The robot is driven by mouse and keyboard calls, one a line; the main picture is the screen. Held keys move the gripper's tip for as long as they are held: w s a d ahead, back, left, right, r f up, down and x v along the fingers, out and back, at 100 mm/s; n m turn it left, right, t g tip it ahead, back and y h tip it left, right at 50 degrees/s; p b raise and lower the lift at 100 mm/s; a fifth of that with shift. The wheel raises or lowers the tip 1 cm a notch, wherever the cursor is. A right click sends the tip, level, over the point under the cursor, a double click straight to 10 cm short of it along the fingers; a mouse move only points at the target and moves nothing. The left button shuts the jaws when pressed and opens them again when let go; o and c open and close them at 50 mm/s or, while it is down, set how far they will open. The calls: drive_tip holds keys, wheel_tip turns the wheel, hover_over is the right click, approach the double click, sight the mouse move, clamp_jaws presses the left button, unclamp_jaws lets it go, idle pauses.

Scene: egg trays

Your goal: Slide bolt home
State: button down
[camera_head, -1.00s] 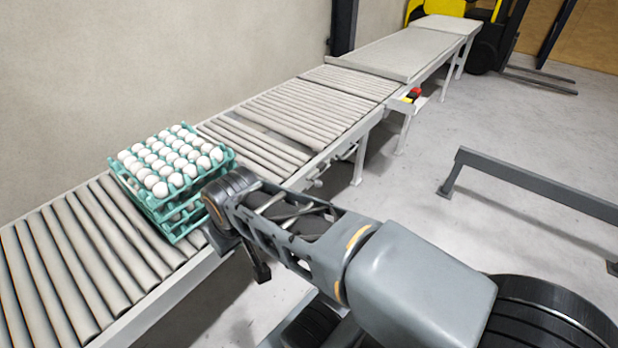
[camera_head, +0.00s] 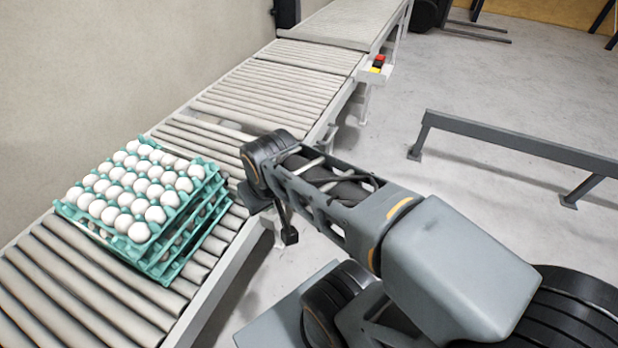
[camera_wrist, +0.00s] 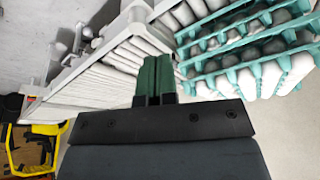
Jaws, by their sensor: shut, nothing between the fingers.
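The bolt is hard to make out. Small grey fittings (camera_wrist: 88,40) stick out from the conveyor's side in the wrist view, and one may be the bolt. A small fitting (camera_head: 328,136) also shows at the conveyor's near rail in the head view, too small to tell its position. My gripper (camera_wrist: 155,62) shows in the wrist view with its two green fingers together and nothing between them. It appears apart from the fittings. In the head view the arm reaches to the conveyor's near edge, and the fingertips are not clearly visible.
A teal stack of egg trays (camera_head: 200,215) with white eggs stands on the roller conveyor (camera_head: 50,280), left of my arm. A red and yellow button box (camera_head: 377,64) hangs on the conveyor's side farther back. A low grey barrier (camera_head: 510,140) stands right; floor between is clear.

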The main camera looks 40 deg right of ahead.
drive_tip(key=w+d+f+n+t+h+b, duration=0.1)
drive_tip(key=w+d+f+h+b, duration=0.1)
drive_tip(key=w+d+f+b, duration=0.4)
drive_tip(key=w+d+f+n+h+b, duration=0.1)
drive_tip(key=w+d+f+b, duration=0.5)
drive_tip(key=d+f+b, duration=0.2)
wheel_tip(320, 180, down, 4)
drive_tip(key=shift+w+d+t+h, duration=0.2)
drive_tip(key=shift+d+t+h, duration=0.2)
drive_tip(key=shift+d, duration=0.85)
drive_tip(key=w+d+f+b, duration=0.1)
drive_tip(key=w+d+f, duration=0.4)
drive_tip(key=d+f, duration=0.2)
drive_tip(key=shift+w+f, duration=0.4)
drive_tip(key=shift+f, duration=0.65)
